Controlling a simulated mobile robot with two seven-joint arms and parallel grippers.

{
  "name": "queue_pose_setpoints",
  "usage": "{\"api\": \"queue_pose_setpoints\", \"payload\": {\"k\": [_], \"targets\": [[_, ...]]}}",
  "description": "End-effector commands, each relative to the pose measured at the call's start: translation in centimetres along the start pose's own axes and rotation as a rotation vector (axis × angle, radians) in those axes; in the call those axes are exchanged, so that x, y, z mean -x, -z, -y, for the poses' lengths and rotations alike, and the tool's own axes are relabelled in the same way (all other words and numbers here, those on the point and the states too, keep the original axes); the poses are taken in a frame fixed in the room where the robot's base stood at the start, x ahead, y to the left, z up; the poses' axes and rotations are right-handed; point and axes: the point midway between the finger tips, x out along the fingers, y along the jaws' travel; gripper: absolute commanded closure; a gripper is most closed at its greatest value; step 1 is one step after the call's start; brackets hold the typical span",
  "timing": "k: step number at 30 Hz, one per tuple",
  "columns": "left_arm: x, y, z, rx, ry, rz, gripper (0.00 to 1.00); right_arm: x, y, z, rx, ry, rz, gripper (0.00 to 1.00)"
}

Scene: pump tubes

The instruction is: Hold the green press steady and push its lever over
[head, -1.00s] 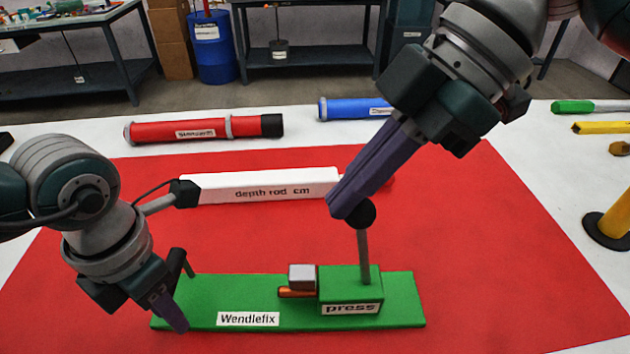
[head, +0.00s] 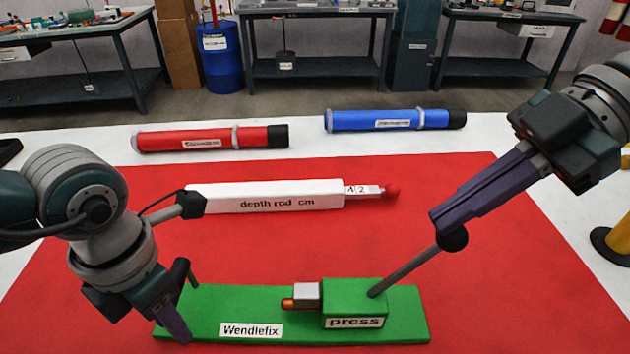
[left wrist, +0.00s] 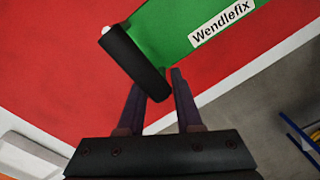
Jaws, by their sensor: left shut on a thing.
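The green press (head: 300,329) lies on the red mat, with its block labelled "press" (head: 354,300) toward the right end. Its grey lever (head: 407,270), with a black knob (head: 452,240), leans over to the right. My right gripper (head: 442,222) is shut and empty, its fingertips against the knob. My left gripper (head: 183,335) is at the left end of the press and shut on it. The left wrist view shows a dark upright grip (left wrist: 134,62) and the green base (left wrist: 175,35) at the fingers; the exact contact is hard to see.
Behind the press on the red mat (head: 90,290) lies a white depth rod (head: 265,197) with a red tip. A red tube (head: 210,138) and a blue tube (head: 390,121) lie further back. A yellow post (head: 620,235) stands at the right.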

Motion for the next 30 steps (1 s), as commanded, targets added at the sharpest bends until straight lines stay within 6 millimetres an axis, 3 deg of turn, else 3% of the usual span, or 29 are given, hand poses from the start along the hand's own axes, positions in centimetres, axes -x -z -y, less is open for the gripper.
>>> {"api": "queue_pose_setpoints", "payload": {"k": [6, 15, 30], "targets": [[0.0, 0.1, -0.1, -0.002, -0.001, -0.003, 1.0, 0.7, -2.6, 0.6, -0.005, 0.001, 0.003, 1.0], [-0.1, 0.1, -0.1, -0.001, -0.003, -0.004, 1.0, 0.9, -4.9, 1.0, -0.007, 0.001, 0.008, 1.0], [-0.4, 0.4, -0.5, 0.003, -0.01, -0.011, 1.0, 0.8, -5.9, 1.4, -0.009, 0.004, 0.013, 1.0]]}}
